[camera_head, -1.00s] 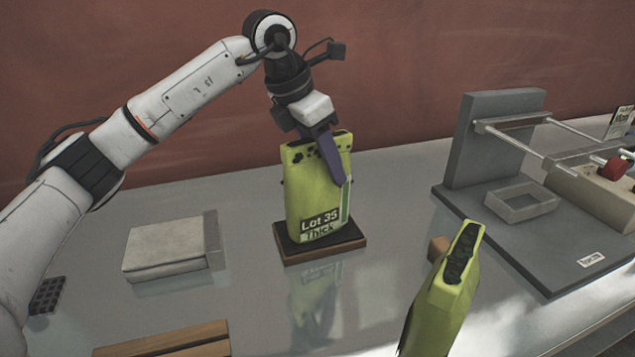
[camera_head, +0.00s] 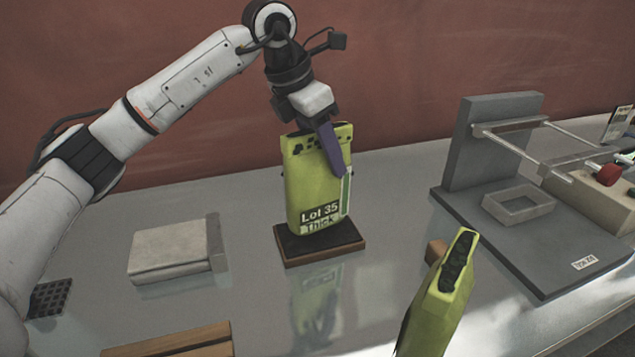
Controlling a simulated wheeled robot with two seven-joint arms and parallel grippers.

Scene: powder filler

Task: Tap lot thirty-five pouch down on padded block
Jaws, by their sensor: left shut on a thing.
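The lot thirty-five pouch (camera_head: 315,185) is a yellow-green pouch with a dark label reading "Lot 35" and "Thick". My left gripper (camera_head: 330,150) is shut on its top edge and holds it upright. The padded block (camera_head: 320,252) is a dark pad on a brown wooden base, directly below the pouch. The pouch's bottom edge looks just above the pad; whether it touches at the back I cannot tell. My right gripper is not in view.
A second yellow-green pouch (camera_head: 440,300) stands in the right foreground. A grey sealing fixture (camera_head: 500,150) with rods and a small tray (camera_head: 518,206) is at the right. A pale flat box (camera_head: 172,250) lies left of the block, and a wooden piece (camera_head: 170,340) lies in front.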

